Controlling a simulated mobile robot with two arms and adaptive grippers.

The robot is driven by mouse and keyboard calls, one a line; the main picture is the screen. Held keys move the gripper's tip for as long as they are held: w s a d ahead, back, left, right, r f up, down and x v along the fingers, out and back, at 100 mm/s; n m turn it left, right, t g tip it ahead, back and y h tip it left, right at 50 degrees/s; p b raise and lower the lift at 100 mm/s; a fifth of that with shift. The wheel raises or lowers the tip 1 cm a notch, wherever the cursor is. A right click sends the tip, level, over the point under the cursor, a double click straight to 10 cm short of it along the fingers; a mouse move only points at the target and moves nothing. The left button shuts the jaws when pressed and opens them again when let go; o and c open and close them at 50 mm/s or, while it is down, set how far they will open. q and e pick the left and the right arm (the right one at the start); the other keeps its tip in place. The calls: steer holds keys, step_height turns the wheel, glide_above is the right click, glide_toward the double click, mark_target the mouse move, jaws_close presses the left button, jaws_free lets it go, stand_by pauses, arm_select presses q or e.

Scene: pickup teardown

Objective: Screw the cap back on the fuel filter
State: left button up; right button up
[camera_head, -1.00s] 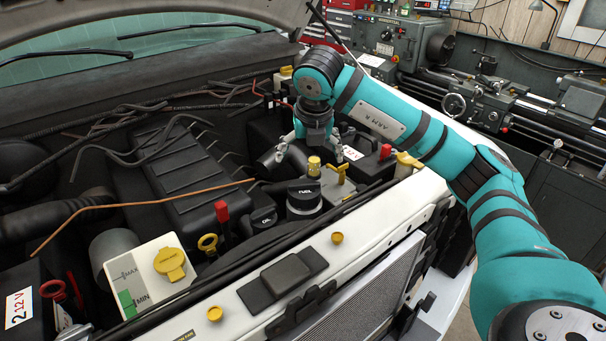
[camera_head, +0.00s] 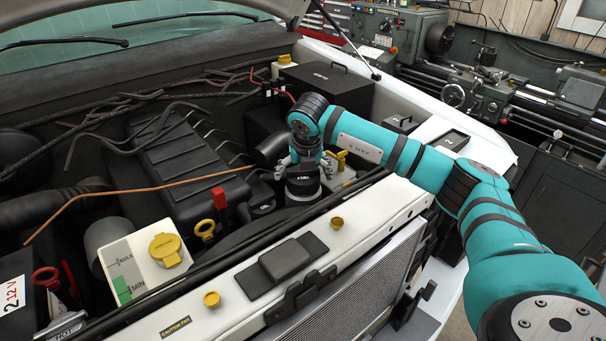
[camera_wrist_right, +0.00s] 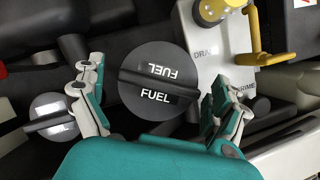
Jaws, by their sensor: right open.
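The black fuel filter cap (camera_wrist_right: 158,80), marked FUEL, shows from above in the right wrist view. In the head view the cap and filter (camera_head: 302,184) are under my right gripper (camera_head: 304,165). In the right wrist view my right gripper (camera_wrist_right: 155,98) is open, with one finger on each side of the cap. I cannot tell whether the fingers touch it. How the cap sits on the filter body is hidden from above. My left gripper is in neither view.
Close by are a pale block with a yellow handle (camera_wrist_right: 250,40) and the black oil cap (camera_head: 262,206). A red-handled dipstick (camera_head: 219,199) stands to the left. The white front panel (camera_head: 350,222) runs along the near side.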

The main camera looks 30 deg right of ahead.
steer(key=c, duration=0.9)
steer(key=o, duration=0.5)
steer(key=shift+c, duration=0.2)
steer(key=c, duration=0.8)
steer(key=m+b, duration=0.1)
steer(key=m, duration=0.1)
steer(key=shift+a+f+m+g+h, duration=0.1)
steer(key=shift+f+m+g+h, duration=0.05)
steer(key=shift+m+g+h, duration=0.2)
steer(key=m+g+h, duration=0.1)
steer(key=m, duration=0.2)
steer(key=shift+m+b, duration=0.3)
steer(key=shift+m, duration=0.05)
steer(key=m+g, duration=0.1)
steer(key=m, duration=0.3)
steer(key=shift+h, duration=0.35)
steer(key=m+g, duration=0.1)
steer(key=m, duration=0.2)
steer(key=shift+g, duration=0.35)
steer(key=shift+m, duration=0.7)
